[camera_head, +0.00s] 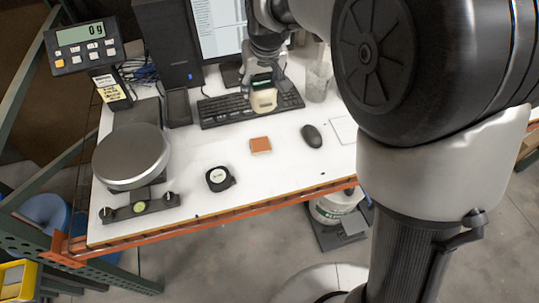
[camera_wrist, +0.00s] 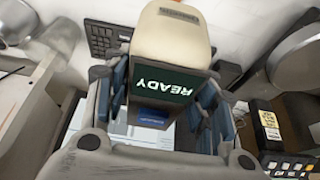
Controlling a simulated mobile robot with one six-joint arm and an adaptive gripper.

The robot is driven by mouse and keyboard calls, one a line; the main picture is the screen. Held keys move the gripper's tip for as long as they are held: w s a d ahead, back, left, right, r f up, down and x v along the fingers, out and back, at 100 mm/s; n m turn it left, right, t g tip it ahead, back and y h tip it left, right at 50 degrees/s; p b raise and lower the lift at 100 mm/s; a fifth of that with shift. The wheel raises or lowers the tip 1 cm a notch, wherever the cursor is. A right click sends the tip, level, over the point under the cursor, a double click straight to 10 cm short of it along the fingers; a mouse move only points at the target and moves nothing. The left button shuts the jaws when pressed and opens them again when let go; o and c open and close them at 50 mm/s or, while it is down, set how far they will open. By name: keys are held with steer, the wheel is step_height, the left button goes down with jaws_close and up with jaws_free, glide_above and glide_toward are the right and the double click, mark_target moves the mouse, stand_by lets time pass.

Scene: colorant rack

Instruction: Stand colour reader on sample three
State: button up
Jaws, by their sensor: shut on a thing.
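The colour reader (camera_head: 264,102) is cream-coloured, and my gripper (camera_head: 262,82) is shut on it above the front of the keyboard. In the wrist view the colour reader (camera_wrist: 172,40) sits between the two fingers of my gripper (camera_wrist: 165,85), its dark screen showing READY. A pale square outline (camera_head: 343,130) lies to the right, partly hidden by my arm. I cannot read any sample number.
A black keyboard (camera_head: 222,113) lies behind the sample. A scale with a round pan (camera_head: 131,157) stands at left. A clear beaker (camera_head: 318,80) stands behind.

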step_height(320, 180, down, 20)
steer(key=b, duration=0.5)
steer(key=shift+a+f+b, duration=0.1)
steer(key=shift+a+b, duration=0.05)
steer(key=shift+b, duration=0.15)
steer(key=shift+f, duration=0.1)
steer(key=o, duration=1.6)
steer(key=shift+f, duration=0.1)
steer(key=p+v, duration=0.3)
steer(key=v, duration=0.9)
steer(key=s+d+r+m, duration=0.1)
steer(key=s+d+r, duration=0.8)
steer(key=s, duration=0.2)
steer(key=s+d, duration=0.2)
steer(key=s, duration=0.3)
steer(key=s+d+r+m, duration=0.1)
steer(key=s+d, duration=0.1)
steer(key=s, duration=0.4)
steer(key=s+d+m+h, duration=0.1)
steer(key=s+d, duration=0.1)
steer(key=s, duration=0.4)
steer(key=shift+s+d+r, duration=0.1)
steer(key=shift+r, duration=0.25)
